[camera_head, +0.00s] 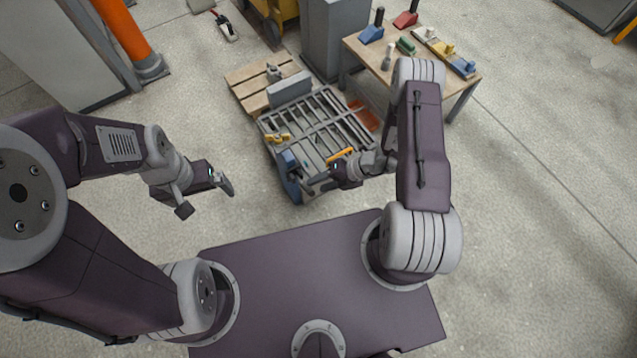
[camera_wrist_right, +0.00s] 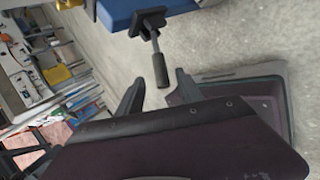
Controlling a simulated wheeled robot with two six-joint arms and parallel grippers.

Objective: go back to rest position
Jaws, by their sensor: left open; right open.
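My left gripper (camera_head: 206,197) is open and empty above bare floor, left of the panel mould (camera_head: 318,118). My right gripper (camera_head: 308,181) is at the mould's near edge, by a blue part (camera_head: 290,164). In the right wrist view my right gripper (camera_wrist_right: 159,84) is open, its two fingers apart. A black lever handle (camera_wrist_right: 159,66) on a blue block (camera_wrist_right: 150,12) points toward the gap between them. I see no grip on it; how near it is I cannot tell.
A wooden pallet (camera_head: 247,78) lies beyond the mould. A table with coloured tools (camera_head: 462,86) stands at the back right. A grey cabinet (camera_head: 330,35) is behind the mould, an orange post (camera_head: 122,30) at the back left. Floor (camera_head: 540,190) at the right is clear.

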